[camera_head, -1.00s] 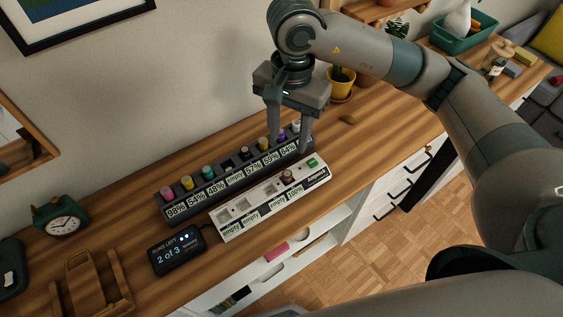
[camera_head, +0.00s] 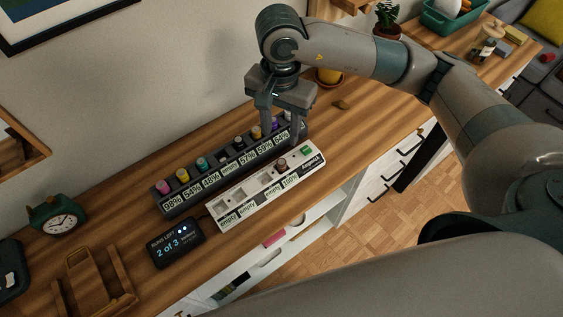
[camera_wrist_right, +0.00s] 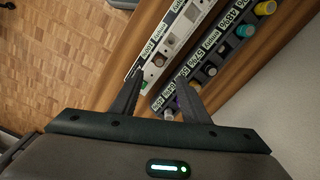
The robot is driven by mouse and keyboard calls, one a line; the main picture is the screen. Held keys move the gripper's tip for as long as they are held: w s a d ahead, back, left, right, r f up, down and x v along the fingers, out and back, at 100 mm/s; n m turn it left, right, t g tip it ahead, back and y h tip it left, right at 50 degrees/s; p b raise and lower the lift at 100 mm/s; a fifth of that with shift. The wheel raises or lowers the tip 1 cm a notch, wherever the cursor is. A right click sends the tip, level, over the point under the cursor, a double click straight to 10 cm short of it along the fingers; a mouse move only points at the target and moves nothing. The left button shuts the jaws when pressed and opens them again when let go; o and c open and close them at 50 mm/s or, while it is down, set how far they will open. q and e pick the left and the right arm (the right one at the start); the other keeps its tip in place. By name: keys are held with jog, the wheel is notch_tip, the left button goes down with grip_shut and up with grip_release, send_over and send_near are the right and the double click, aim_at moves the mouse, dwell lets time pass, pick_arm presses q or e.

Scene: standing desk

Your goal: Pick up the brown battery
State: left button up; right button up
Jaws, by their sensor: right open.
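The brown battery (camera_head: 281,163) stands upright in the white holder (camera_head: 231,222), in the slot by the "100%" label. In the right wrist view the brown battery (camera_wrist_right: 158,60) shows just beyond the fingertips. My right gripper (camera_head: 281,137) is open and empty, pointing down above the right end of the dark battery rack, behind the brown battery. It also shows in the right wrist view (camera_wrist_right: 160,80), with its fingers apart. I cannot tell its exact height. My left gripper is not in view.
The dark rack (camera_head: 172,207) behind the holder carries several coloured batteries, with labels facing front; the right-end ones are close to my fingers. A small display (camera_head: 176,241) reads "2 of 3". A green clock (camera_head: 58,218) and wooden stand (camera_head: 95,285) are at left. Desk right of the rack is mostly clear.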

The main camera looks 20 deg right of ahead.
jog(key=p, duration=0.3)
send_over(281, 161)
notch_tip(281, 161, down, 7)
jog(key=shift+s+r, duration=0.1)
jog(key=shift+s, duration=0.05)
jog(key=shift+f, duration=0.6)
jog(key=shift+f+p, duration=0.6)
notch_tip(281, 161, down, 3)
jog(key=shift+r+p, duration=0.1)
jog(key=shift+p, duration=0.75)
jog(key=shift+f, duration=0.6)
grip_shut()
